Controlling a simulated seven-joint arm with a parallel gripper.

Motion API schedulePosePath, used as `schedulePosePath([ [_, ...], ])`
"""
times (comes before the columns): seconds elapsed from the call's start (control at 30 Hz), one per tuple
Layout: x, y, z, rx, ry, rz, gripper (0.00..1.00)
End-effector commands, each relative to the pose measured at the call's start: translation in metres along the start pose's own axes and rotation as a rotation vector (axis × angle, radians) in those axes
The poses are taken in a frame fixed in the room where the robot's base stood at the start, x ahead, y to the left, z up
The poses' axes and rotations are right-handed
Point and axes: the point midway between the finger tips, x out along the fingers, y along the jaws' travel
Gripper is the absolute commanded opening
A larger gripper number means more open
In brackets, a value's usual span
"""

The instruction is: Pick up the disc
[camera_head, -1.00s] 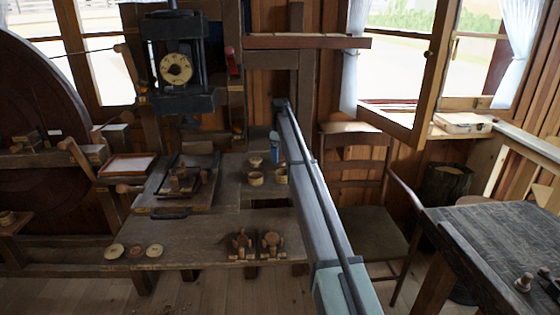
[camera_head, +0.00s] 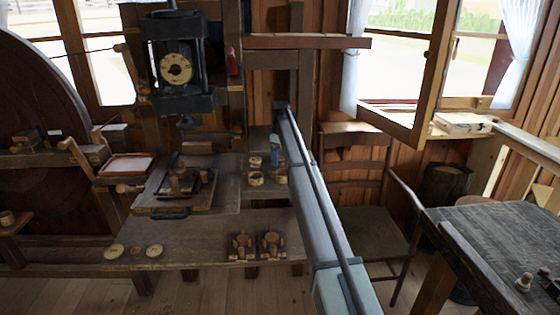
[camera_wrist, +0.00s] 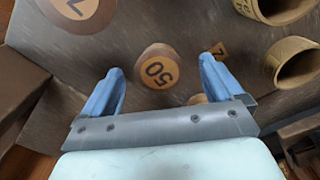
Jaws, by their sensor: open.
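My gripper (camera_wrist: 161,65) is open, with two blue fingers and nothing held. In the wrist view a round wooden piece with an orange label reading 50 (camera_wrist: 158,72) lies on the dark boards between and just beyond the fingertips. A larger round piece with a labelled top (camera_wrist: 75,12) is at the upper left. Another small label (camera_wrist: 219,50) shows beside the right fingertip, its piece partly hidden. In the head view my gripper (camera_head: 275,150) is small, over the right part of the bench. Three flat discs (camera_head: 135,251) lie at the bench's front left. I cannot tell which is the task's disc.
Two hollow wooden cups (camera_head: 256,178) (camera_head: 281,176) stand near my gripper. They also show at the right of the wrist view (camera_wrist: 295,65). A press with a dial (camera_head: 176,68) rises at the back left. Two wooden fixtures (camera_head: 241,246) (camera_head: 270,246) sit at the bench's front.

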Motion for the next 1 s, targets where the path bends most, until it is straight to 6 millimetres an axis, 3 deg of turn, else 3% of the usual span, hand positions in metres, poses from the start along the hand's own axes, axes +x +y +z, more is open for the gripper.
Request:
schedulePosePath([
  [0.17,0.0001,0.0001,0.0,0.0,0.0,0.0,0.94],
  [0.8,0.0001,0.0,0.0001,0.0,0.0,0.0,0.35],
  [1.0,-0.0001,0.0,0.0,0.0,0.0,0.0,0.35],
])
